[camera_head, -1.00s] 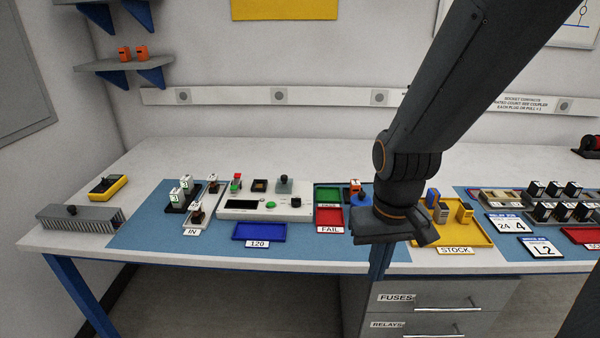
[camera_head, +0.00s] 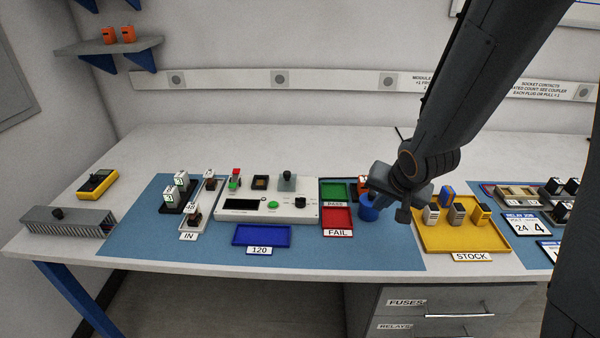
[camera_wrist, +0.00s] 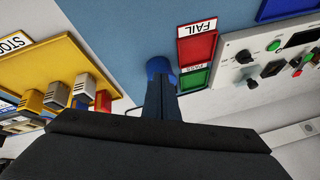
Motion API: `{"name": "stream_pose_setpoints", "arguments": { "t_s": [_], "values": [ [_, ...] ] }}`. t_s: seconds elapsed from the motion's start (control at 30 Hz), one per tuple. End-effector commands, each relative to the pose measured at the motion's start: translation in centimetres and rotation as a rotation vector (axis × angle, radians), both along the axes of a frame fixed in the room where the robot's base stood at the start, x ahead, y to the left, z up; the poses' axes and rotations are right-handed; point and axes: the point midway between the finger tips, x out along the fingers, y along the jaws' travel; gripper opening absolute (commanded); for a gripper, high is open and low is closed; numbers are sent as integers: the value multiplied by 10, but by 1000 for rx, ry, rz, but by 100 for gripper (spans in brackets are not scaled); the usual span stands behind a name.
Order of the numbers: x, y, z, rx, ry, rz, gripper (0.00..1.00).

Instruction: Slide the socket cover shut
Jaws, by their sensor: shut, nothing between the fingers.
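The white test panel (camera_head: 240,208) stands on the blue mat. On its back part is a dark square socket (camera_head: 260,183). Just right of the socket is a grey plate with a black knob (camera_head: 287,182), which looks like the socket cover; the socket shows uncovered. My gripper (camera_head: 390,195) is to the right of the panel, above the blue cup and the left edge of the stock tray, apart from the cover. In the wrist view my gripper (camera_wrist: 157,92) is shut and empty, its fingers seen in front of the blue cup.
A blue cup (camera_head: 368,212) is below my gripper. The green PASS tray (camera_head: 333,190) and red FAIL tray (camera_head: 337,216) lie between it and the panel. The yellow STOCK tray (camera_head: 440,240) holds several relays. A blue tray (camera_head: 262,235) lies before the panel.

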Motion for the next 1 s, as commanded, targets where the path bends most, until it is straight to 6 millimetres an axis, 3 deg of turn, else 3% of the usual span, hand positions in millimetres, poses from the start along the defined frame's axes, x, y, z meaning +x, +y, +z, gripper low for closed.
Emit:
{"name": "stream_pose_setpoints", "arguments": {
  "t_s": [0.1,0.2,0.43,0.67,1.0],
  "values": [
    [34,30,3,218,-109,-65,0],
    [49,60,8,425,-150,-98,0],
    [54,108,21,780,-119,-135,0],
    [58,125,21,869,-94,-142,0],
    [94,160,-9,865,-94,-142,0]
  ]
}}
